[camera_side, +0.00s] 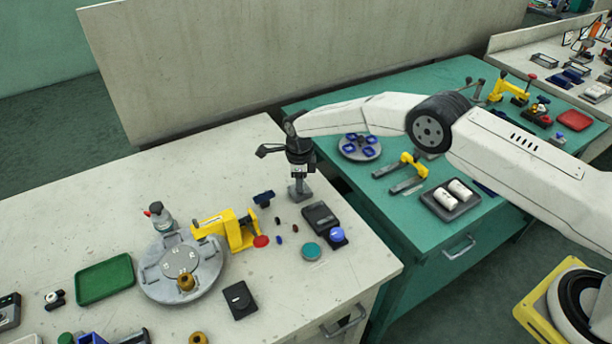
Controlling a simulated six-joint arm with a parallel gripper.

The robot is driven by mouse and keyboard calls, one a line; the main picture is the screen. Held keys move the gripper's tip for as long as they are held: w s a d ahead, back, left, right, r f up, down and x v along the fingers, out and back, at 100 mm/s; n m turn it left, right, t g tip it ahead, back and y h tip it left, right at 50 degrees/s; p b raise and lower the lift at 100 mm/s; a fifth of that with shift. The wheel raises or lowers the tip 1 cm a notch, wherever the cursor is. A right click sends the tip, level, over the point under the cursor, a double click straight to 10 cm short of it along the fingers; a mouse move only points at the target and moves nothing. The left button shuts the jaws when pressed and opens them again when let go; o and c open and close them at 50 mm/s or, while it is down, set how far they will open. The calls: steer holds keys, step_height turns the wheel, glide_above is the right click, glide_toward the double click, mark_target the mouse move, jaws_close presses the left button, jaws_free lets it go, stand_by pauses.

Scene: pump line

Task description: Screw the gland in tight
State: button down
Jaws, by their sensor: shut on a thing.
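My gripper (300,173) points straight down near the far right part of the pale bench. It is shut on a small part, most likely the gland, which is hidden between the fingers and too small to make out. A grey metal fitting with a square foot (300,192) stands upright on the bench directly under my gripper. The fingertips are at its top; I cannot tell how far the gland sits in it.
Close by are a dark blue block (264,198), a black device (321,217), a blue-topped knob (337,236) and a yellow clamp (232,231). A round grey plate (153,285) and green tray (105,279) lie left. A green bench (400,222) adjoins right.

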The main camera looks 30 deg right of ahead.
steer(key=shift+m, duration=2.2)
steer(key=c, duration=0.7)
jaws_free()
steer(key=shift+o, duration=0.2)
steer(key=shift+r, duration=2.25)
